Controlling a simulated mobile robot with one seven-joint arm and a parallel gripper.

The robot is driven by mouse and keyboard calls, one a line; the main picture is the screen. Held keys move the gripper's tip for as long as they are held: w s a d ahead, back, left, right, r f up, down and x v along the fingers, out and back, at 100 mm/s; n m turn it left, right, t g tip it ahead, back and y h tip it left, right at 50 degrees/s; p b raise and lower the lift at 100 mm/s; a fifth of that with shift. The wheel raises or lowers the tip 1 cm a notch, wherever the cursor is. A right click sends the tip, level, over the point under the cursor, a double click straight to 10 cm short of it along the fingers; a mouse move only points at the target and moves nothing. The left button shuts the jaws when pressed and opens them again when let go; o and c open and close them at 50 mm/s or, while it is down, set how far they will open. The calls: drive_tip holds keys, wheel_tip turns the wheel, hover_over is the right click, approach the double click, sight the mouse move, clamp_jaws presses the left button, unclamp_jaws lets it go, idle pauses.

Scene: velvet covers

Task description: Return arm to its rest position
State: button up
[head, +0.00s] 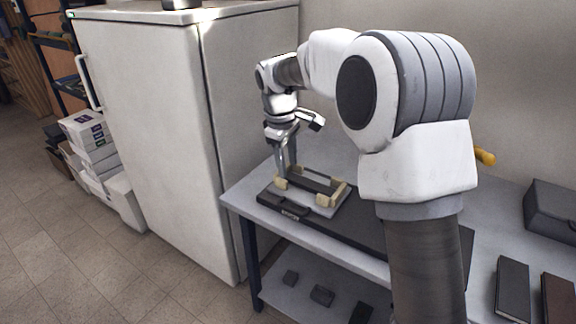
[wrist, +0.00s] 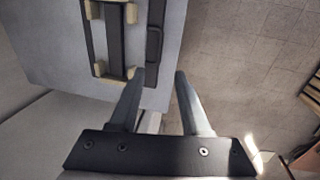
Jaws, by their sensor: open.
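My gripper (head: 285,168) is open and empty, pointing down at the left end of the table in the head view. In the wrist view its two fingers (wrist: 159,73) stand apart with nothing between them, over the table edge. My arm reaches out from the right of the head view and bends down at the wrist. A dark flat piece with cream corner blocks (head: 326,199) lies near the fingers; it also shows in the wrist view (wrist: 97,68). Whether a finger touches it in the head view I cannot tell.
The grey table (head: 238,196) has a lower shelf with small dark blocks (head: 322,295). A white fridge (head: 150,120) stands close on the left. A dark box (head: 552,208) and dark books (head: 513,288) lie at the right. A dark handle (wrist: 154,42) is beside the cream blocks.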

drive_tip(key=s+d+r+m+t+p, duration=0.25)
drive_tip(key=s+d+r+m, duration=0.4)
drive_tip(key=s+r, duration=0.7)
drive_tip(key=s+d+m+p, duration=0.1)
drive_tip(key=s+d+m, duration=0.1)
drive_tip(key=s, duration=0.7)
drive_tip(key=s+d+m+t+y+p, duration=0.1)
drive_tip(key=s+d+m+p, duration=0.1)
drive_tip(key=s, duration=0.7)
drive_tip(key=shift+s+d+f+m, duration=0.25)
drive_tip(key=shift+d+m, duration=0.2)
drive_tip(key=shift+d, duration=0.8)
drive_tip(key=shift+t, duration=0.25)
